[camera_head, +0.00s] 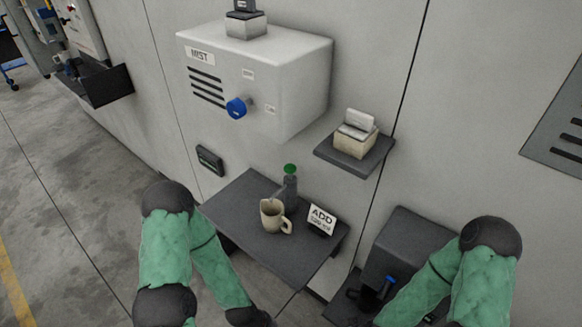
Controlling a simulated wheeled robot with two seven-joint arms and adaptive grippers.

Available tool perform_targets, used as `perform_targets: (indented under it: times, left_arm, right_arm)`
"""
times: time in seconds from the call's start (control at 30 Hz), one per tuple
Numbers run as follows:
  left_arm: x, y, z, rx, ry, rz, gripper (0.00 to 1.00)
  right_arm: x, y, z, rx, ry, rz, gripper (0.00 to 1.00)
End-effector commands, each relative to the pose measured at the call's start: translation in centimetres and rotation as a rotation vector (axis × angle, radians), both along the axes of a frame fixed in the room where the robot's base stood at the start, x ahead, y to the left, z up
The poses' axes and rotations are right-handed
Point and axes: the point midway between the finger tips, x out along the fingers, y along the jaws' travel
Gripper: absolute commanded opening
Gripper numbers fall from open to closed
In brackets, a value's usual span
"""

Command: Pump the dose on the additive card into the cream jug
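The cream jug (272,215) stands upright on a dark grey shelf (250,192), its handle toward the lower right. A dark bottle with a green top (290,187) stands just behind it, and a spout seems to reach over the jug. The additive card (321,219) is white, headed "ADD", and stands to the right of the jug; its smaller lines are too small to read. My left arm ends in a dark wrist at the bottom edge, below the shelf. My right arm runs off the bottom edge at the right. Neither gripper's fingers show.
A white wall box (290,75) with a blue knob (237,107) hangs above the shelf. A small shelf (368,157) at the right holds a cream block-like item (355,137). A dark grey unit (405,245) with a blue handle (389,282) stands near my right arm.

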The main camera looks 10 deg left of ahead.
Motion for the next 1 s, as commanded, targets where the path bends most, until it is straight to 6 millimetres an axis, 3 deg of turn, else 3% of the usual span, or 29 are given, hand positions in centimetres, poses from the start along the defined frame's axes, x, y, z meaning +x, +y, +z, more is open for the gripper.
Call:
perform_targets:
  times: [0.57, 0.7, 0.73, 1.0]
  left_arm:
    - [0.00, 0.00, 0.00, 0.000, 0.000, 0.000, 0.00]
    - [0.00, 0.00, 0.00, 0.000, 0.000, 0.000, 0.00]
    - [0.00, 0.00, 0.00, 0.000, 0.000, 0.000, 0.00]
    - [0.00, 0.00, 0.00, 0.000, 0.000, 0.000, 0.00]
  right_arm:
    - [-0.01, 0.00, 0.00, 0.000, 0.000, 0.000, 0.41]
    - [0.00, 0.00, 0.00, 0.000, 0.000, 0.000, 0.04]
    - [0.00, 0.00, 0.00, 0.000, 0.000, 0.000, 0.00]
    - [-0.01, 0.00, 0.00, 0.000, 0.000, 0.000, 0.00]
